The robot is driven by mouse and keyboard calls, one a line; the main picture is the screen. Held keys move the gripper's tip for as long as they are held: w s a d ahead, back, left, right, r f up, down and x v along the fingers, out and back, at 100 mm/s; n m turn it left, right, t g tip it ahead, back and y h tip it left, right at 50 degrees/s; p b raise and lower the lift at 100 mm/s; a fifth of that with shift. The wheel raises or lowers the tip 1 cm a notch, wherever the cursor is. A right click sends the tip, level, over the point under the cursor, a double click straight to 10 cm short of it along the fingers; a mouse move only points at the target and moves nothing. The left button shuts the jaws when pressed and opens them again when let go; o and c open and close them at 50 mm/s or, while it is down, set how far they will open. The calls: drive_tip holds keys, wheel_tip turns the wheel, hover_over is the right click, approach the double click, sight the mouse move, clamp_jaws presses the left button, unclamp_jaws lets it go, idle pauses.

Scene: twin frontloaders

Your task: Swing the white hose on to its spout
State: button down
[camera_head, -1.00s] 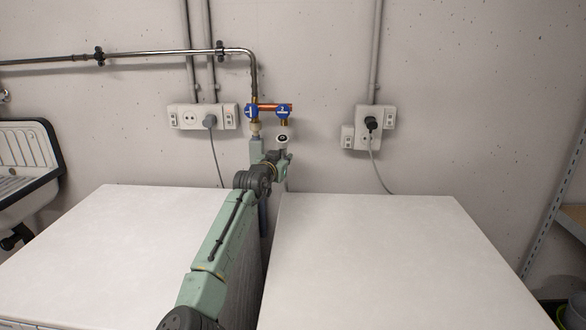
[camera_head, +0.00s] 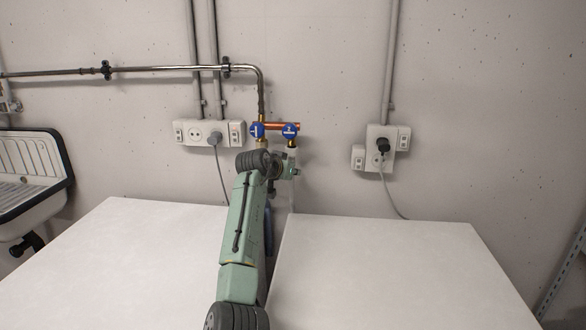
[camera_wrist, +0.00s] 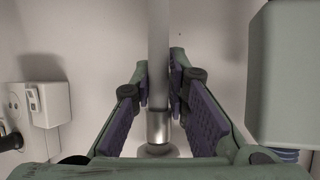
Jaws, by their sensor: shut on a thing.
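The white hose (camera_wrist: 158,60) runs between the purple pads of my gripper (camera_wrist: 160,90) in the wrist view. It has a metal collar (camera_wrist: 159,127) and a round end piece (camera_wrist: 158,150) near the bottom of that view. In the head view my gripper (camera_head: 287,172) is over the gap between the two machines, shut on the hose just below its end (camera_head: 291,153). That end stands upright under the brass spout (camera_head: 291,143) of the right blue tap (camera_head: 290,130). I cannot tell whether they touch. My arm hides much of the lower hose.
A second blue tap (camera_head: 257,130) is close on the left, on the same copper pipe (camera_head: 283,125). Two white machine tops (camera_head: 135,255) (camera_head: 390,270) lie below. Socket boxes (camera_head: 209,133) (camera_head: 381,150) with cables flank the taps. A sink (camera_head: 30,180) is far left.

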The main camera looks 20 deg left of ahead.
drive_tip(key=shift+w+g, duration=0.2)
drive_tip(key=shift+g, duration=0.1)
idle(0.4)
drive_tip(key=c, duration=1.6)
unclamp_jaws()
drive_tip(key=v, duration=1.2)
